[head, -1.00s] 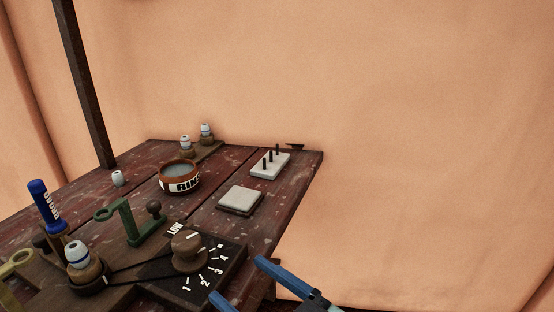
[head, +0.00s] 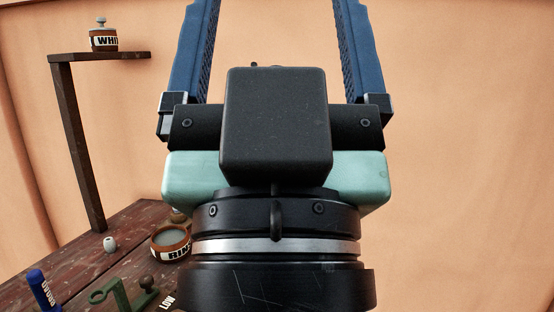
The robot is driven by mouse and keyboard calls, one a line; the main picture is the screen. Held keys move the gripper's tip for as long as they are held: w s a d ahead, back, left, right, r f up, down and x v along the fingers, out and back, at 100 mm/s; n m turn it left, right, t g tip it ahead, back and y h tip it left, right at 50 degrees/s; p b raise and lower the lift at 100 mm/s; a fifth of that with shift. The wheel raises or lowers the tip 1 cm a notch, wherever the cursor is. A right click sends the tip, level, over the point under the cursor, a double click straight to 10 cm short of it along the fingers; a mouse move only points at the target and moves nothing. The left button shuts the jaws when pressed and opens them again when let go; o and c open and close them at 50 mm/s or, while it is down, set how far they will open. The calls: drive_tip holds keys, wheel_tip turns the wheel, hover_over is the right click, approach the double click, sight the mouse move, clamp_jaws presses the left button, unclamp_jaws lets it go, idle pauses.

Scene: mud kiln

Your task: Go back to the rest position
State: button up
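My gripper (head: 278,25) fills the middle of the head view, raised high and close to the camera. Its two blue fingers point up and stand wide apart, with only the plain wall showing between them. The fingertips run past the top edge of the picture. The gripper is open and no held thing shows. My wrist hides the right part of the table.
The worn wooden table (head: 130,235) is at lower left. On it are a small white piece (head: 110,244), a brown bowl (head: 170,243) of grey liquid, a blue-handled tool (head: 40,287) and a green bracket (head: 118,294). A shelf (head: 100,55) bears a labelled jar (head: 104,38).

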wheel_tip(320, 180, up, 23)
drive_tip(key=p, duration=2)
drive_tip(key=shift+f, duration=0.15)
